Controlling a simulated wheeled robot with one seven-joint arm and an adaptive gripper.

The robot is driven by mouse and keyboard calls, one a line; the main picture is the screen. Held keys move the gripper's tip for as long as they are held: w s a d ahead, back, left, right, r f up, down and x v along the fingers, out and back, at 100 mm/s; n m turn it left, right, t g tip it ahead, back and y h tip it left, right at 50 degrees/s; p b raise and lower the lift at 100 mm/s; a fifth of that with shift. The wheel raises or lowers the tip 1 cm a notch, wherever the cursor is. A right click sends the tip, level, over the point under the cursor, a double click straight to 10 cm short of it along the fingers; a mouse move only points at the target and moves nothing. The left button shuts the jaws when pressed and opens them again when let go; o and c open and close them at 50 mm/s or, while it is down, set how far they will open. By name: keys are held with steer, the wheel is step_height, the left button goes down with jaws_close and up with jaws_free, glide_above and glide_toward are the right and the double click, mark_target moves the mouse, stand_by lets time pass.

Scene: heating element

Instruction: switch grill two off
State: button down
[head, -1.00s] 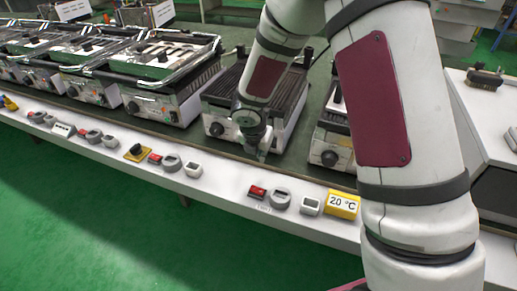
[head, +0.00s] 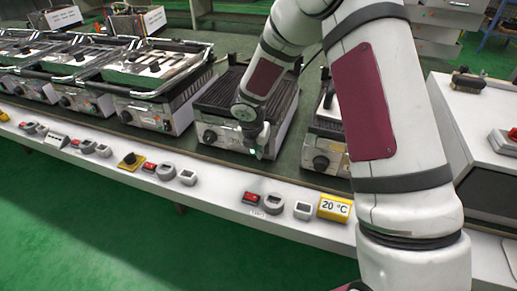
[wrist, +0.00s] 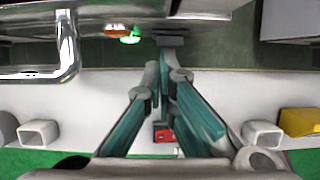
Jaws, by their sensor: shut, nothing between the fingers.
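The grill in front of my gripper (head: 262,146) has a ribbed dark plate and a steel body (head: 245,105). Its black knob (head: 210,136) is on the left of its front. In the wrist view, a green lamp (wrist: 130,39) glows beside an orange lamp (wrist: 117,29) on the grill's front edge. A dark, switch-like part (wrist: 170,41) lies just beyond my fingertips (wrist: 162,68). My gripper is shut and empty, pointing at the grill front right of the lamps; I cannot tell whether it touches. No number marks which grill is two.
Another grill (head: 325,150) stands to the right, partly behind my arm. Several lidded grills (head: 155,85) stand left.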

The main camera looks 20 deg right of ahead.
steer(key=shift+d+r+p, duration=0.15)
steer(key=shift+r+p, duration=0.15)
steer(key=shift+p, duration=0.65)
steer(key=shift+w+f, duration=0.2)
steer(key=shift+r, duration=0.15)
steer(key=shift+r+p, duration=0.7)
steer(key=shift+p, duration=0.05)
